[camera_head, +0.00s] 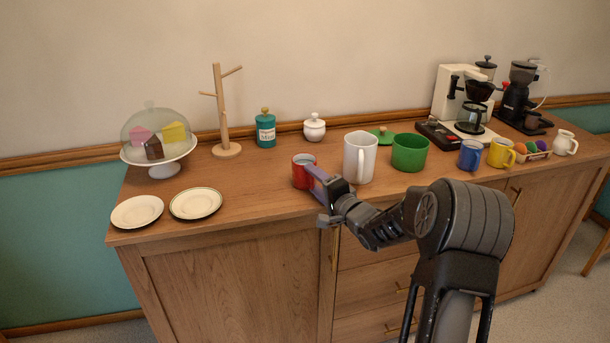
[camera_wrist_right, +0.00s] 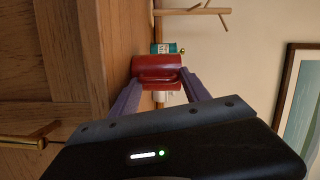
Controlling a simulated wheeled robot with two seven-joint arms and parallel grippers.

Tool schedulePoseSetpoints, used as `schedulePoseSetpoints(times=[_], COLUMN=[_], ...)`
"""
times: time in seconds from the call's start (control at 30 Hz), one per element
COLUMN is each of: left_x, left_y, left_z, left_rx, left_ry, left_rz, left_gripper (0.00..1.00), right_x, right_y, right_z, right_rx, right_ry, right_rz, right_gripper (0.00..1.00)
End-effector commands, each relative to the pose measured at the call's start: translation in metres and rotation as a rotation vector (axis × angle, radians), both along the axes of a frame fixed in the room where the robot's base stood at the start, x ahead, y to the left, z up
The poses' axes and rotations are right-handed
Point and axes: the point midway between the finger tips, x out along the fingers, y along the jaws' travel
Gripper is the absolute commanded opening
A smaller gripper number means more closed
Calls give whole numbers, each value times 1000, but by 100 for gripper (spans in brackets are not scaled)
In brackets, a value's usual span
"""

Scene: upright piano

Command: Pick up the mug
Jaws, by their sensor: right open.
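A red mug (camera_head: 301,171) stands upright near the front of the wooden sideboard top, left of a tall white mug (camera_head: 360,157). In the wrist view the red mug (camera_wrist_right: 157,66) faces me with its handle toward the camera. My right gripper (camera_head: 314,180) reaches in from the front right, its fingers at the near side of the red mug and partly hiding it. In the wrist view the fingers (camera_wrist_right: 162,92) are apart, with the mug seen between and beyond their tips. I cannot tell whether they touch it. My left gripper is not in view.
A green pot (camera_head: 409,152), blue mug (camera_head: 470,155) and yellow mug (camera_head: 501,153) stand to the right. A teal canister (camera_head: 265,130), white lidded pot (camera_head: 314,128) and wooden mug tree (camera_head: 225,125) are behind. Two plates (camera_head: 196,203) lie left, with clear counter between.

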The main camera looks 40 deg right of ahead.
Motion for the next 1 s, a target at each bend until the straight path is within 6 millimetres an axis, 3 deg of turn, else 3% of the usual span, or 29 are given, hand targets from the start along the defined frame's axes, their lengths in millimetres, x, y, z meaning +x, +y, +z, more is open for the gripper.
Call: schedulePoseSetpoints(times=[0.37,1.0], left_x=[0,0], left_y=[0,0], left_z=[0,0], left_rx=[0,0], left_ry=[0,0], left_rz=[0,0], left_gripper=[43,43], right_x=[-1,-1], right_y=[0,0], right_z=[0,0], right_rx=[0,0], right_ry=[0,0], right_rz=[0,-1], right_gripper=[55,2])
